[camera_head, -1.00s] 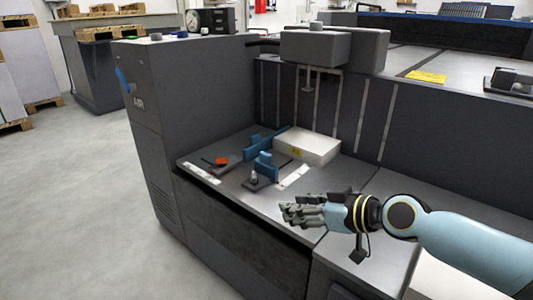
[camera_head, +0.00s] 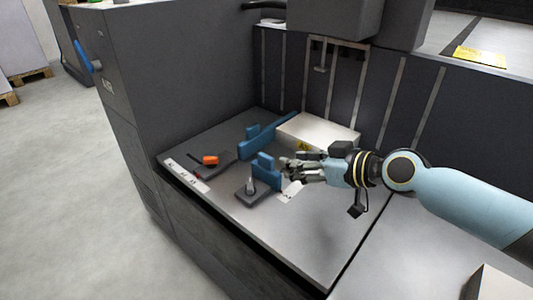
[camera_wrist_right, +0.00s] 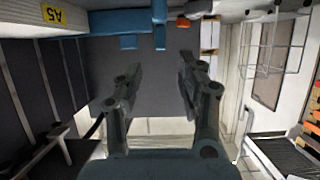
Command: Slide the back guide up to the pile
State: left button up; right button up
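The pile (camera_head: 322,130) is a low white block with a yellow label, lying on the grey table (camera_head: 325,225). A long blue guide (camera_head: 262,135) stands beside its left side. A smaller blue guide (camera_head: 266,167) stands nearer the front, apart from the pile, with a dark base and a silver knob (camera_head: 250,186). I cannot tell which one is called the back guide. My right gripper (camera_head: 287,168) is just right of the smaller guide. In the right wrist view the gripper (camera_wrist_right: 158,58) is open and empty, with blue guide parts (camera_wrist_right: 128,42) beyond its fingertips. My left gripper is out of view.
An orange knob (camera_head: 210,160) on a dark base lies left of the guides. White scale strips (camera_head: 186,175) run near the table's front edge. A dark machine wall (camera_head: 385,100) closes off the back, and a tall grey cabinet (camera_head: 180,80) stands at the left.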

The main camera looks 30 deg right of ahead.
aim_at(273, 159)
jog(key=b+x, duration=0.2)
jog(key=x, duration=0.7)
jog(key=shift+w+a+f, duration=0.1)
jog(key=shift+w+a, duration=0.15)
jog(key=shift+w, duration=0.25)
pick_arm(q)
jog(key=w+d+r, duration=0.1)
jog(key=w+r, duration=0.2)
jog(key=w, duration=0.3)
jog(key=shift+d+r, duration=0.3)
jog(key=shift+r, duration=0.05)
pick_arm(e)
grip_shut()
